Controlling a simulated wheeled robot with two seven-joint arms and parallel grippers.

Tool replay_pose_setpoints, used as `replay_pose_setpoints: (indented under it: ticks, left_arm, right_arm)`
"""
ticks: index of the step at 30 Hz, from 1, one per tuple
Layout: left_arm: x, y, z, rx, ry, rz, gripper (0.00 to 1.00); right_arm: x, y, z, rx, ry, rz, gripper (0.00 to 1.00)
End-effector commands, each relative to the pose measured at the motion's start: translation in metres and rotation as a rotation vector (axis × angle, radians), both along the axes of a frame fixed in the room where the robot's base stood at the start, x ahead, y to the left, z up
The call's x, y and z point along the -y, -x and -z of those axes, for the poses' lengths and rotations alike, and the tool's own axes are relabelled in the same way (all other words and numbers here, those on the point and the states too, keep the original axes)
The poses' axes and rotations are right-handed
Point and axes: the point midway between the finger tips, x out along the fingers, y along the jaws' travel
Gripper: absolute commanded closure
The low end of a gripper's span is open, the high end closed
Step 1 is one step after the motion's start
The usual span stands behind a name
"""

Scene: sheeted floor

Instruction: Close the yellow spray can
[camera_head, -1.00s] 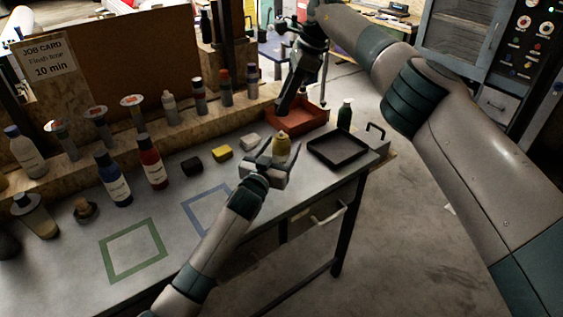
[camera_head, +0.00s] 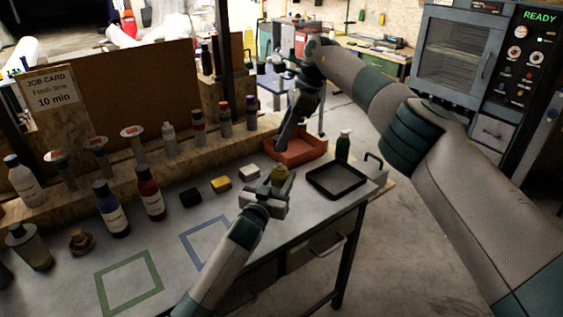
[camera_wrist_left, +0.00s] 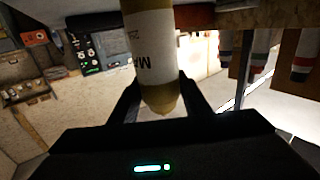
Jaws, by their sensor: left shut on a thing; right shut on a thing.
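The yellow spray can (camera_head: 279,176) stands roughly upright between the fingers of my left gripper (camera_head: 277,186), over the far right part of the bench. In the left wrist view the can (camera_wrist_left: 156,60) shows a yellow body and a white label with dark letters, and the left gripper (camera_wrist_left: 160,105) is shut around its end. My right gripper (camera_head: 282,142) reaches down from above and is shut, just above the can's top with a small gap. What it holds is too dark and small to make out.
An orange-red tray (camera_head: 318,146) lies behind the can and a black tray (camera_head: 362,188) to its right. White, yellow and black blocks (camera_head: 191,197) lie to the left. Several bottles and cans line the back ledge.

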Motion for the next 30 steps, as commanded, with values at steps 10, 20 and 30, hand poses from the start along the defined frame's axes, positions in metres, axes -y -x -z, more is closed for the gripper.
replay_pose_setpoints:
  ticks: [10, 20, 30]
  left_arm:
    - [0.000, 0.000, 0.000, 0.000, 0.000, 0.000, 0.98]
    - [0.000, 0.000, 0.000, 0.000, 0.000, 0.000, 0.98]
    - [0.000, 0.000, 0.000, -0.001, 0.000, 0.000, 0.98]
  right_arm:
    - [0.000, 0.000, 0.036, 0.001, -0.004, -0.001, 0.91]
    - [0.000, 0.000, 0.037, 0.001, -0.004, -0.001, 0.91]
    - [0.000, 0.000, 0.037, 0.001, -0.004, -0.001, 0.91]
